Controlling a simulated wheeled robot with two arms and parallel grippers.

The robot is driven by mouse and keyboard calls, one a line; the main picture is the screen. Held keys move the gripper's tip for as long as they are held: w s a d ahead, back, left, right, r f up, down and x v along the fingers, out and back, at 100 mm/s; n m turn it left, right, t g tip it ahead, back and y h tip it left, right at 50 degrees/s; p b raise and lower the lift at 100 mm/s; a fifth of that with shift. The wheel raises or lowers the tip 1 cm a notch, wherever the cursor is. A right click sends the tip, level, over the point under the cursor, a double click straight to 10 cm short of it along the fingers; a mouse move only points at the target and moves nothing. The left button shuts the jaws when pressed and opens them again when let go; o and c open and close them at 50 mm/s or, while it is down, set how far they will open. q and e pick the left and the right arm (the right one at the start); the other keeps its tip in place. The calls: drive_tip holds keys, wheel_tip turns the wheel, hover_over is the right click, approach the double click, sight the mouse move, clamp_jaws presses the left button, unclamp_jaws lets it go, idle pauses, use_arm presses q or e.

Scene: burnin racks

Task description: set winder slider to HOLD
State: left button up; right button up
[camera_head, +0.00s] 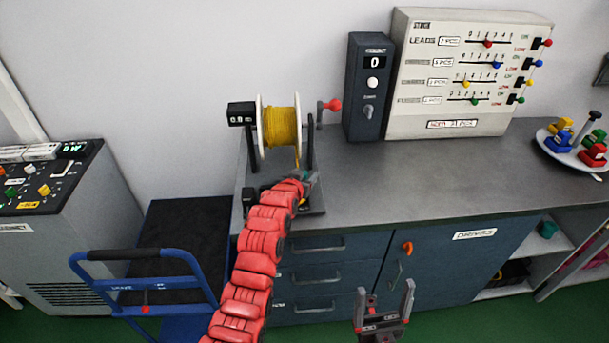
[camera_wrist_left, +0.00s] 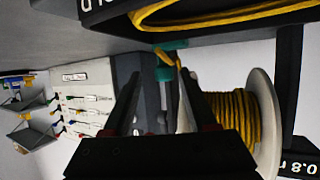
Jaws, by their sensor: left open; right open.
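The winder holds a white-flanged spool of yellow wire (camera_head: 281,126) on a dark stand at the left end of the bench. The spool also shows in the wrist view (camera_wrist_left: 262,120). My left gripper (camera_head: 311,180) is open at the front of the winder, below the spool. In the wrist view, a teal piece with a pale shaft (camera_wrist_left: 163,72) shows between its dark fingers (camera_wrist_left: 158,85), and yellow wire passes close by. I cannot tell contact or the slider's position. A partly cut-off label ending in "LD" (camera_wrist_left: 100,4) is at the top. My right gripper (camera_head: 388,301) is open and empty before the cabinet.
A red-knobbed crank (camera_head: 333,105) sticks out right of the spool. A dark counter box (camera_head: 367,88) and a panel with coloured sliders (camera_head: 465,75) stand behind. A tray of coloured blocks (camera_head: 553,151) is at the right. The middle benchtop (camera_head: 430,170) is clear. A blue cart (camera_head: 150,282) stands left.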

use_arm(q)
drive_tip(key=shift+a, duration=0.1)
drive_tip(key=shift+s+a+r, duration=0.15)
drive_tip(key=shift+s+r, duration=0.05)
drive_tip(key=shift+s, duration=0.25)
drive_tip(key=b+v, duration=0.4)
drive_tip(key=v, duration=1.2)
drive_tip(key=shift+b, duration=0.4)
drive_tip(key=shift+s, duration=0.15)
